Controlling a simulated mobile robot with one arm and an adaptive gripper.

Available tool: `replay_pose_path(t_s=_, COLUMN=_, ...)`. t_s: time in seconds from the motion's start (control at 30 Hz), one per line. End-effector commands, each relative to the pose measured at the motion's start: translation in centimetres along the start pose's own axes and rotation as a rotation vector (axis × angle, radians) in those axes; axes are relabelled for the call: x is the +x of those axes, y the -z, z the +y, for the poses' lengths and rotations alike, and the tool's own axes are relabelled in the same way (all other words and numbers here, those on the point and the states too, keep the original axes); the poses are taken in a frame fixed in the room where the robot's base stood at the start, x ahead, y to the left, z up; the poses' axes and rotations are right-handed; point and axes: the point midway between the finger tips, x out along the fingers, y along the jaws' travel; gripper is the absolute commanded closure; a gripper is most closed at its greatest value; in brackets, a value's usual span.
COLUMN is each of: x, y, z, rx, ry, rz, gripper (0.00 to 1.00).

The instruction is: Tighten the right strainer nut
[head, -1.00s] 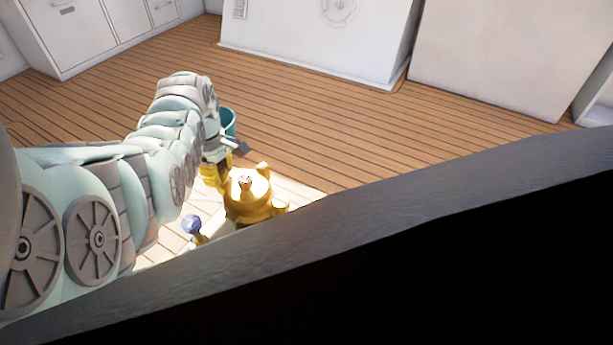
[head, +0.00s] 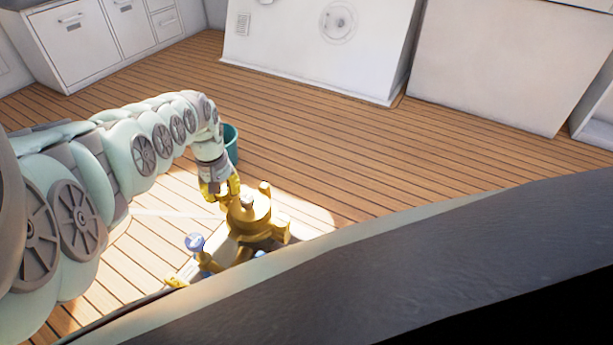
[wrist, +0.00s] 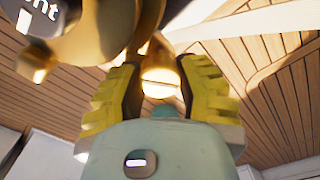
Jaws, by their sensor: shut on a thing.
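The brass strainer (head: 250,215) stands low in the middle of the head view, with a knob on its lid and upright lugs at its sides. My gripper (head: 231,190), with yellow fingers, is at the strainer's upper left side. In the wrist view my gripper (wrist: 160,88) has its two yellow fingers on either side of a shiny brass part, and it is shut on that part. This looks like a strainer nut, but the fingers hide much of it. The strainer's body (wrist: 100,30) fills the upper left of the wrist view.
A teal bucket (head: 231,142) stands behind my wrist. A dark edge (head: 400,260) crosses the lower right. Open plank floor (head: 330,150) lies beyond, with white cabinets (head: 80,40) at the back.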

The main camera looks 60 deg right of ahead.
Motion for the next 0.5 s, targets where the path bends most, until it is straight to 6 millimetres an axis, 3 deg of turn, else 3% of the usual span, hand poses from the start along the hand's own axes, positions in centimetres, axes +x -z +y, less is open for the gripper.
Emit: replay_pose_path(t_s=0.5, x=0.21, y=-0.07, z=-0.14, rx=0.183, ry=0.001, rz=-0.002, gripper=1.00)
